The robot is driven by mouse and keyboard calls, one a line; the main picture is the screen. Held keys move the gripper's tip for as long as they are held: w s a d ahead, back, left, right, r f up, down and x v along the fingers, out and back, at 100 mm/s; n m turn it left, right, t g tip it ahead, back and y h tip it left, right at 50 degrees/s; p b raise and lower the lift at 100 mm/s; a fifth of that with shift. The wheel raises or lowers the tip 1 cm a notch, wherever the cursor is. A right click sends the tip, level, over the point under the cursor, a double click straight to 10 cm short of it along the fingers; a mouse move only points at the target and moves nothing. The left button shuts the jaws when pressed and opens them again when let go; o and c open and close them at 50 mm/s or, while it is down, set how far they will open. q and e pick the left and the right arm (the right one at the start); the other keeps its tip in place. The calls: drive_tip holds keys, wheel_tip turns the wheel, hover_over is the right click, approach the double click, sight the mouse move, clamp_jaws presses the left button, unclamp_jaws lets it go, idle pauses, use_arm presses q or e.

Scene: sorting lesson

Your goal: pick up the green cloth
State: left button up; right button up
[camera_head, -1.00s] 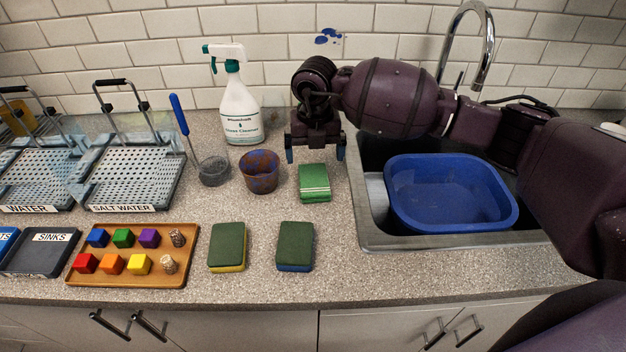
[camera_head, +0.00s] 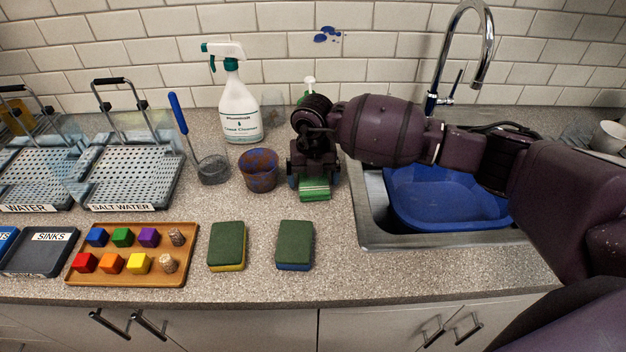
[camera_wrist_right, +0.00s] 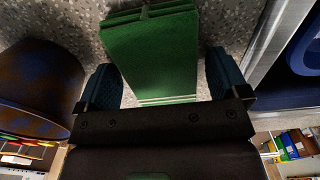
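The green cloth (camera_head: 314,191) is folded, with white stripes along one edge, and lies on the counter left of the sink. My right gripper (camera_head: 315,183) is lowered over it and hides most of it in the head view. In the right wrist view the cloth (camera_wrist_right: 152,55) lies between the two blue-tipped fingers of the right gripper (camera_wrist_right: 163,82). The fingers are open, with a gap of counter showing on each side of the cloth. My left gripper is not in view.
A stained brown and blue cup (camera_head: 258,170) stands just left of the right gripper. The sink (camera_head: 368,225) with a blue basin (camera_head: 440,205) is to the right. A spray bottle (camera_head: 239,108) stands behind. Two sponges (camera_head: 227,244) (camera_head: 295,243) lie in front.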

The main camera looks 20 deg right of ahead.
drive_tip(key=c, duration=0.8)
drive_tip(key=shift+o, duration=0.2)
wheel_tip(320, 180, up, 20)
drive_tip(key=shift+o, duration=0.9)
drive_tip(key=shift+c, duration=0.5)
